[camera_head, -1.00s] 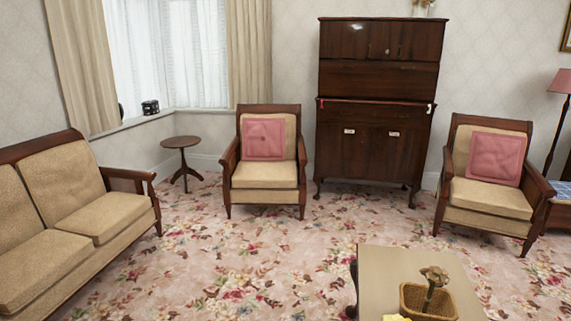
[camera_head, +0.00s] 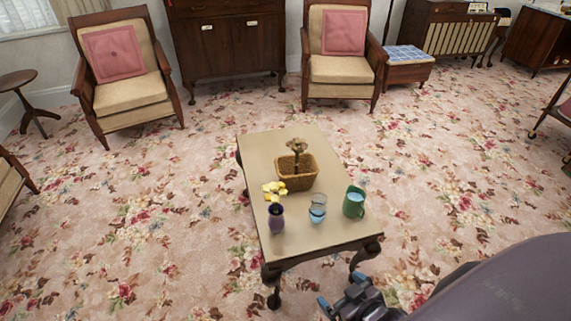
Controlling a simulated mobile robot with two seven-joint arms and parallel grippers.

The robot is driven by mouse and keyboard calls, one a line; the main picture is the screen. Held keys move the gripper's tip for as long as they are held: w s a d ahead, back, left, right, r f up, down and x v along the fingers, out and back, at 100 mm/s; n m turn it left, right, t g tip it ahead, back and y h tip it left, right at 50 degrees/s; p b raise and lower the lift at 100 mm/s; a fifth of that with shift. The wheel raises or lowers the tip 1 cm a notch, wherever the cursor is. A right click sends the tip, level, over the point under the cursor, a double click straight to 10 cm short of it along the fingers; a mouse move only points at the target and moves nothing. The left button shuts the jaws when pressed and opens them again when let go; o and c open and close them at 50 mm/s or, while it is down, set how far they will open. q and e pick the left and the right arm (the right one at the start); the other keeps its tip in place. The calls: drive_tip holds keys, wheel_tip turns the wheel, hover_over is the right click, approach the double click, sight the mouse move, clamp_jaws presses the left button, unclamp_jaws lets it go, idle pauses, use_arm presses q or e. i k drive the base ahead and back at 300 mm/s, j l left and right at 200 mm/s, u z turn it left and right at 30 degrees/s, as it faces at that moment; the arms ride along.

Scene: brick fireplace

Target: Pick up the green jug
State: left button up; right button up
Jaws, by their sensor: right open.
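The green jug (camera_head: 353,207) stands upright near the right front corner of the low coffee table (camera_head: 265,165). My right gripper (camera_head: 340,291) is open and empty in front of the table, at the bottom of the view, apart from the jug. My left gripper is not in view.
A glass (camera_head: 317,212) with something blue stands just left of the jug. A purple vase (camera_head: 276,219), yellow items (camera_head: 273,190) and a wicker basket (camera_head: 296,175) share the table. Carpet around the table is clear; armchairs (camera_head: 127,80) stand behind.

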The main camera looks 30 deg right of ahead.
sight(352, 205)
drive_tip(key=z, duration=1.45)
